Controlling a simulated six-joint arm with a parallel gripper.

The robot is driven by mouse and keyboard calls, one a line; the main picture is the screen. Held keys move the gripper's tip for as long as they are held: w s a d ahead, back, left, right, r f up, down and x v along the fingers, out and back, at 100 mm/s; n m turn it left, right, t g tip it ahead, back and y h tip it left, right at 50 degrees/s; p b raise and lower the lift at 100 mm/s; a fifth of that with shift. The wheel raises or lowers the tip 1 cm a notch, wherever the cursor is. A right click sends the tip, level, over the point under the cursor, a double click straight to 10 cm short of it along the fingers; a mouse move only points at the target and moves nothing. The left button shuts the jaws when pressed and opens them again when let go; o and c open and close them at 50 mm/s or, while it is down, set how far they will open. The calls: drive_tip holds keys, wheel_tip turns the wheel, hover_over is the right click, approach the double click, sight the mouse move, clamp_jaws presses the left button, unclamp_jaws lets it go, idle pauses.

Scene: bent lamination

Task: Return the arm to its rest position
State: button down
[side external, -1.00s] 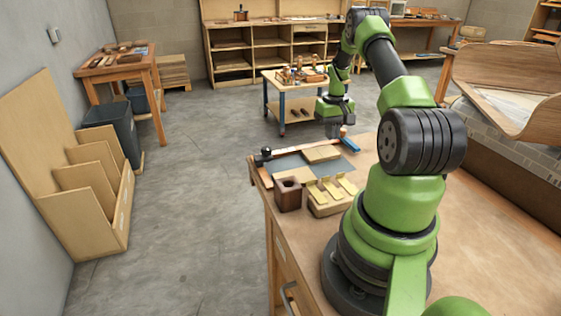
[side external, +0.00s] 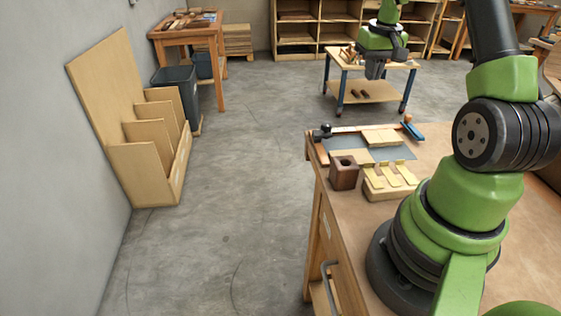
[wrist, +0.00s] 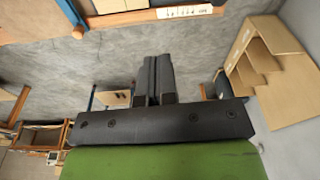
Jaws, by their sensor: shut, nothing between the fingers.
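My gripper (side external: 375,72) is raised above the far end of the workbench (side external: 334,226), in front of the small cart in the side view. Its fingers point down, are shut and hold nothing. In the wrist view my gripper (wrist: 152,82) shows two dark fingers pressed together, with grey floor behind them. Both fingers are clear of the bench and of everything on it.
A sheet rack (side external: 150,165) stands left; open floor lies between.

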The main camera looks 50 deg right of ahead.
drive_tip(key=w+a+r+n+t, duration=0.1)
drive_tip(key=a+r+t, duration=0.1)
drive_tip(key=a+r, duration=0.55)
drive_tip(key=a+r+n+t, duration=0.1)
drive_tip(key=a+r, duration=0.3)
drive_tip(key=a, duration=0.6)
drive_tip(key=s+a+r+n+t+y, duration=0.2)
drive_tip(key=s+a+t, duration=0.1)
drive_tip(key=s+a, duration=0.8)
drive_tip(key=a, duration=0.3)
drive_tip(key=shift+s+a+y, duration=0.15)
drive_tip(key=shift+y, duration=0.25)
